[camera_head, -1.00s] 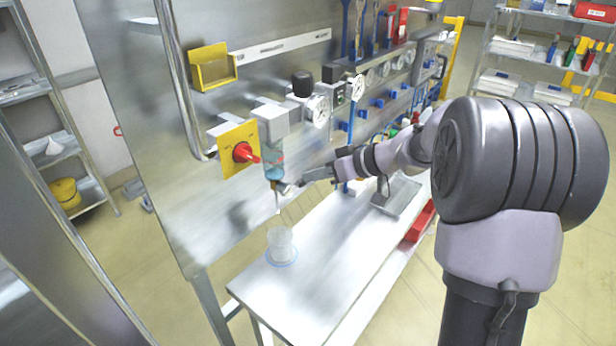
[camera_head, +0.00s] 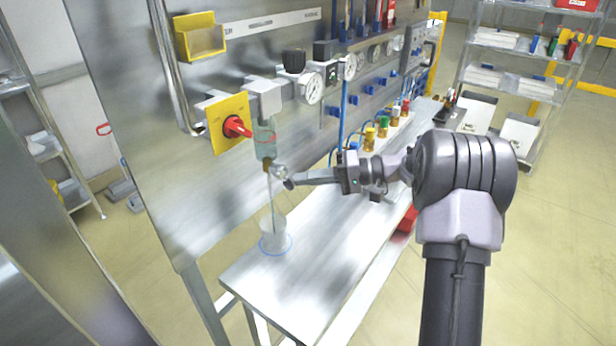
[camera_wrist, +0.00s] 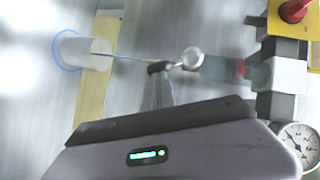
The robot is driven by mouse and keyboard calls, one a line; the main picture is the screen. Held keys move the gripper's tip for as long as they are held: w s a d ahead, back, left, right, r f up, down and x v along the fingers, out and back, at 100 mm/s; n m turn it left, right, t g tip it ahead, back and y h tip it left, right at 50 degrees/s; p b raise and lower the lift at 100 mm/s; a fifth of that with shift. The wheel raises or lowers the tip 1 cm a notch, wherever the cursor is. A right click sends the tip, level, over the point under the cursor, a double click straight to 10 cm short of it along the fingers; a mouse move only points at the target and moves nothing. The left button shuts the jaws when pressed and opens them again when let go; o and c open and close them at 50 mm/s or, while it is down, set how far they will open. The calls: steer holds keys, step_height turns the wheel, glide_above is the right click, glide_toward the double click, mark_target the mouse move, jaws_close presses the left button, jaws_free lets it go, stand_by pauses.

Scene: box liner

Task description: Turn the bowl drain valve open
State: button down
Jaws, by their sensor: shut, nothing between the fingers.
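The clear bowl (camera_head: 265,140) hangs below a grey block on the steel panel, with a reddish ring around it. The drain valve (camera_head: 279,171) is at its lower end, with a pale round part that also shows in the wrist view (camera_wrist: 192,58). A thin stream runs from the drain down to a clear beaker (camera_head: 275,236) on the bench, within a blue ring. The beaker and stream also show in the wrist view (camera_wrist: 88,53). My gripper (camera_head: 290,183) is shut and empty, its tip right beside the valve; I cannot tell whether they touch.
A yellow plate with a red rotary handle (camera_head: 236,127) is left of the bowl. Pressure gauges (camera_head: 310,88) and a black knob sit to its right. Coloured bottles (camera_head: 384,127) stand farther along the bench (camera_head: 310,260). The near bench top is mostly clear.

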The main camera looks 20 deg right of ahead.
steer(key=shift+s+a+f+m+y+b, duration=0.25)
steer(key=shift+a+f+m+y+b, duration=0.25)
steer(key=shift+m, duration=0.3)
steer(key=shift+s+a+f+m+y+b, duration=0.3)
steer(key=shift+m+y+b, duration=0.2)
steer(key=shift+m+y, duration=0.25)
steer(key=shift+f, duration=0.1)
